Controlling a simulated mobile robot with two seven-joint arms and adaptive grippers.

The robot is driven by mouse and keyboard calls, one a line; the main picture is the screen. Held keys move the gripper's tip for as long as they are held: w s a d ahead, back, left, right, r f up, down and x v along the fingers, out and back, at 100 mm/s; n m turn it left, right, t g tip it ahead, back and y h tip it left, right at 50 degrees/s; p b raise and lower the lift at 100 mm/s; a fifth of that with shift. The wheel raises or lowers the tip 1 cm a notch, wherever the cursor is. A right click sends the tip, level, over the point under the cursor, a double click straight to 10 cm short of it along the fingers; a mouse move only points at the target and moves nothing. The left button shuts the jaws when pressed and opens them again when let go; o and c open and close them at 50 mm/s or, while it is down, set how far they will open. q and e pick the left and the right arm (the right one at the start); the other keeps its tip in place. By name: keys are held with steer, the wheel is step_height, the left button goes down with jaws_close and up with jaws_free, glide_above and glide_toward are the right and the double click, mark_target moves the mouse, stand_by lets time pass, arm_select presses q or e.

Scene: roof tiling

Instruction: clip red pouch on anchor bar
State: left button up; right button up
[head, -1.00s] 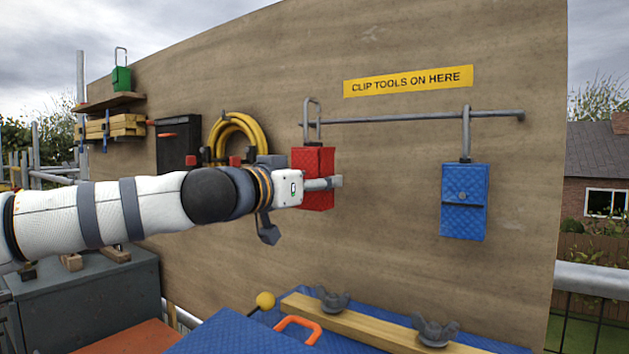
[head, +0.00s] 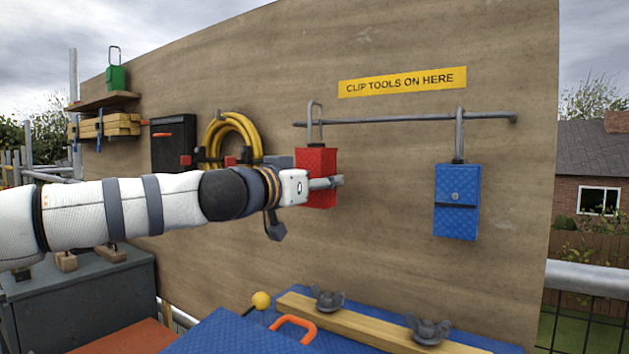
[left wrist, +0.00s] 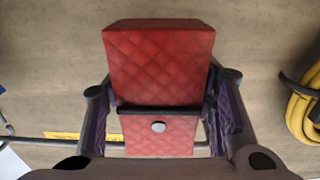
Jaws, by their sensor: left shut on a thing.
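The red pouch (head: 316,160) hangs upright in my left gripper (head: 326,183), in front of the board near the left end of the anchor bar (head: 390,119). Its grey clip (head: 315,112) stands up from its top and overlaps the bar. The bar's end shows to the left of the clip. I cannot tell whether the loop encloses the bar or only stands in front of it. In the left wrist view the pouch (left wrist: 158,65) sits between both fingers, which are shut on its sides. My right gripper is not in view.
A blue pouch (head: 457,201) hangs by its clip from the bar's right part. A yellow sign (head: 402,82) is above the bar. A yellow hose coil (head: 232,140) and black box (head: 173,144) are left. A green pouch (head: 116,77) stands on a shelf. Bare board separates both pouches.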

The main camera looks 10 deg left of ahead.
arm_select(q)
steer(key=shift+w+r, duration=0.15)
steer(key=shift+w+d, duration=0.35)
steer(key=shift+w, duration=0.45)
steer(key=shift+r, duration=0.1)
steer(key=shift+w+d, duration=0.1)
stand_by(0.3)
steer(key=shift+f, duration=0.75)
